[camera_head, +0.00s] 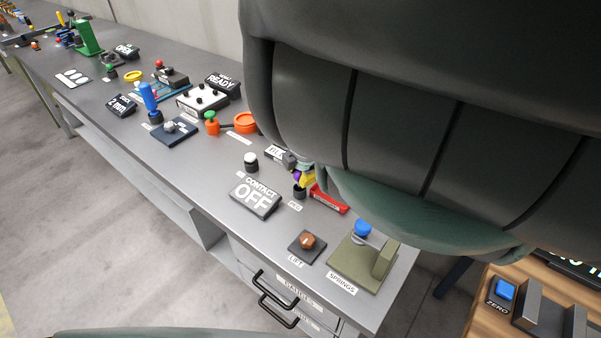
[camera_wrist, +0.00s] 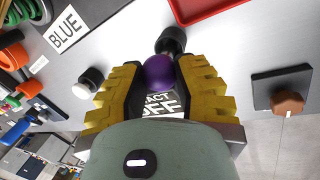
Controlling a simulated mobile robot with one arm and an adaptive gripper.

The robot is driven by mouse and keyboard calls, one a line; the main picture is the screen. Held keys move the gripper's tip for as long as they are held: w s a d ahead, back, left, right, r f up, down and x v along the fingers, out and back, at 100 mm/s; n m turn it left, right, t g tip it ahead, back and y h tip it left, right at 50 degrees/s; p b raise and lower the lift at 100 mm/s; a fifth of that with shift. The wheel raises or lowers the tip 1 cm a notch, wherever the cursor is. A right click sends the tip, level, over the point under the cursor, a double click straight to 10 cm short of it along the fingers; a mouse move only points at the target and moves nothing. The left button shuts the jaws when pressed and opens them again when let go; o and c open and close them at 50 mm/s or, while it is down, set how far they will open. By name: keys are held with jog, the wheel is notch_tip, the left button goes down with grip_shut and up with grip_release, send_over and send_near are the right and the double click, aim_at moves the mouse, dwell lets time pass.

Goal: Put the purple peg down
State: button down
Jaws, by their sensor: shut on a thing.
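The purple peg (camera_wrist: 158,74) shows as a round purple end between the yellow fingers of my gripper (camera_wrist: 162,72) in the wrist view. My gripper is shut on it. A black round holder (camera_wrist: 172,41) lies just beyond the purple end. In the head view the purple peg (camera_head: 297,173) is a small patch beside a yellow finger, just above the black holder (camera_head: 299,191). My arm covers much of this area. I cannot tell whether the peg's lower end is inside the holder.
A red tray (camera_head: 329,200) is close on the right. The CONTACT OFF sign (camera_head: 256,197), a white-topped black button (camera_head: 251,162), the brown LIFT knob (camera_head: 307,241) and the SPRINGS stand (camera_head: 363,262) are around. Bare grey bench lies left of the sign.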

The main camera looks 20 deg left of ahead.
jog(key=shift+f+b, duration=0.2)
jog(key=shift+b, duration=0.1)
jog(key=c, duration=0.8)
grip_release()
jog(key=shift+r, duration=0.1)
